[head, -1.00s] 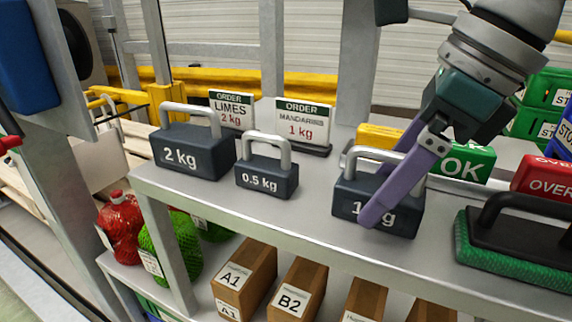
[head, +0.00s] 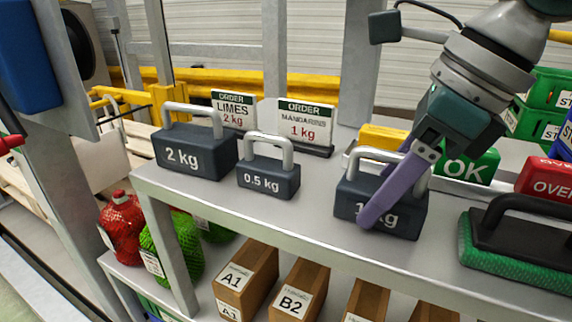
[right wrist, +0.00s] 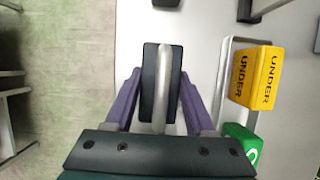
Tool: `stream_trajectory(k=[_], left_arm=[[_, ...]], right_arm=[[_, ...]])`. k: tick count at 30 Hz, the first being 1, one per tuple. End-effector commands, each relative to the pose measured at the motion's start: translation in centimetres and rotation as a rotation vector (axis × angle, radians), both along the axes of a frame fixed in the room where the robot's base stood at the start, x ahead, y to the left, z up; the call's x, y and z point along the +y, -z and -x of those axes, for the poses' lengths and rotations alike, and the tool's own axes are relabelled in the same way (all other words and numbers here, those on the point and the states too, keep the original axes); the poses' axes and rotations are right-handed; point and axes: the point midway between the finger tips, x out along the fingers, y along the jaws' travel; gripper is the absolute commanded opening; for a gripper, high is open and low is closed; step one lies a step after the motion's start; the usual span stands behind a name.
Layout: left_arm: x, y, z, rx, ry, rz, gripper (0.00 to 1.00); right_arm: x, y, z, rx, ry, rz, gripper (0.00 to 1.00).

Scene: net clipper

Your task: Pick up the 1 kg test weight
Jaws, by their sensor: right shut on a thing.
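The 1 kg test weight (head: 408,222) is a dark block with a light grey handle, standing upright on the grey shelf top (head: 300,222). My right gripper (head: 385,205) reaches down over it from the upper right, one purple finger crossing its front and partly covering the label. In the right wrist view the weight (right wrist: 149,85) lies between the two purple fingers, its handle running along the middle. The right gripper (right wrist: 160,105) is shut on the weight. No gap shows under the weight.
The 0.5 kg weight (head: 268,182) and 2 kg weight (head: 190,158) stand to the left. A yellow UNDER block (right wrist: 253,77), green OK block (head: 475,168) and red OVER block (head: 545,182) sit behind and right. A black-handled green brush (head: 510,262) lies at right.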

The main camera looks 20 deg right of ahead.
Motion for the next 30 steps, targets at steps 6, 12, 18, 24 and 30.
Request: stream_trajectory(k=[6,12,18,24,30], left_arm=[[0.2,0.0,0.0,0.0,0.004,-0.007,0.5],[0.3,0.0,0.0,0.0,0.006,-0.009,0.5],[0.2,0.0,0.0,0.0,0.006,-0.009,0.5],[0.2,-0.1,0.0,0.0,0.005,-0.009,0.5],[0.1,-0.9,0.0,-0.001,0.004,-0.005,0.5]], right_arm=[[0.0,0.0,0.0,0.0,0.0,0.0,0.0],[0.0,0.0,0.0,0.0,0.0,0.0,0.0],[0.0,-0.2,-0.1,-0.007,0.0,-0.003,0.0],[0.0,-0.3,-0.1,-0.007,0.0,-0.003,0.0],[-0.3,-1.5,-0.3,-0.007,0.002,-0.001,0.0]])
